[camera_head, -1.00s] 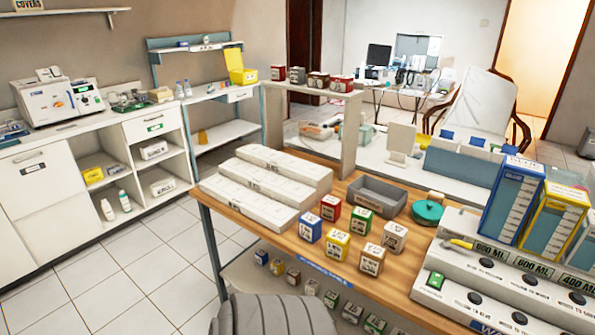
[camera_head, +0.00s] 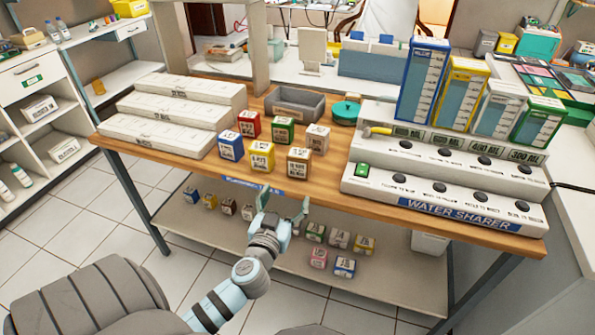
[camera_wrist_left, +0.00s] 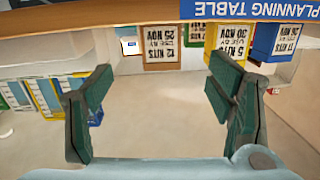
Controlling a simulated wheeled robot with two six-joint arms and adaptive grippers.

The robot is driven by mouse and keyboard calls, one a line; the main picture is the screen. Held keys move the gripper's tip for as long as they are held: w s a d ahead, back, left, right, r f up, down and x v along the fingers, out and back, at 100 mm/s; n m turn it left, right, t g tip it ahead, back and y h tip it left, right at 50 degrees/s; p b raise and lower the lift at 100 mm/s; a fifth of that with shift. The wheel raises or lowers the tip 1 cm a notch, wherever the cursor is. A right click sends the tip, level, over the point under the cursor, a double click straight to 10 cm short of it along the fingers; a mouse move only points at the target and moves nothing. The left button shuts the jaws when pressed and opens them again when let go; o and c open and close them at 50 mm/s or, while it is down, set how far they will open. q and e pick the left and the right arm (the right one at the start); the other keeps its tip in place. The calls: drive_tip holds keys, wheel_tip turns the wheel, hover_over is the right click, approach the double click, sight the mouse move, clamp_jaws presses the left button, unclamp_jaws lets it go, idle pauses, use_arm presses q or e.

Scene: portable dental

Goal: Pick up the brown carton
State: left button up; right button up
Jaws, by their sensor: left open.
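The brown carton (camera_head: 299,162) stands upright on the wooden planning table, near its front edge, right of the yellow carton (camera_head: 261,157) and in front of a paler beige carton (camera_head: 318,138). My left gripper (camera_head: 284,204) is open and empty, in front of the table edge and apart from the carton. The left wrist view is upside down; the brown carton (camera_wrist_left: 160,46) shows there between the two spread fingers (camera_wrist_left: 162,78), farther off. My right gripper is not in view.
Blue (camera_head: 230,146), red (camera_head: 249,124) and green (camera_head: 283,130) cartons stand close by. A grey tray (camera_head: 294,104) lies behind. The water sharer (camera_head: 440,192) takes up the table's right side, white boxes (camera_head: 155,133) the left. The lower shelf (camera_head: 370,277) holds several small cartons.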

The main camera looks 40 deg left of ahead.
sight(297, 160)
use_arm(q)
drive_tip(key=shift+t, duration=0.4)
drive_tip(key=r+x, duration=0.1)
drive_tip(key=x, duration=0.3)
drive_tip(key=r+x, duration=0.1)
drive_tip(key=x, duration=0.9)
drive_tip(key=shift+w+a+r+p, duration=0.1)
drive_tip(key=shift+a+r+p, duration=0.2)
drive_tip(key=shift+r+p, duration=0.1)
drive_tip(key=shift+r, duration=0.1)
drive_tip(key=c, duration=1.3)
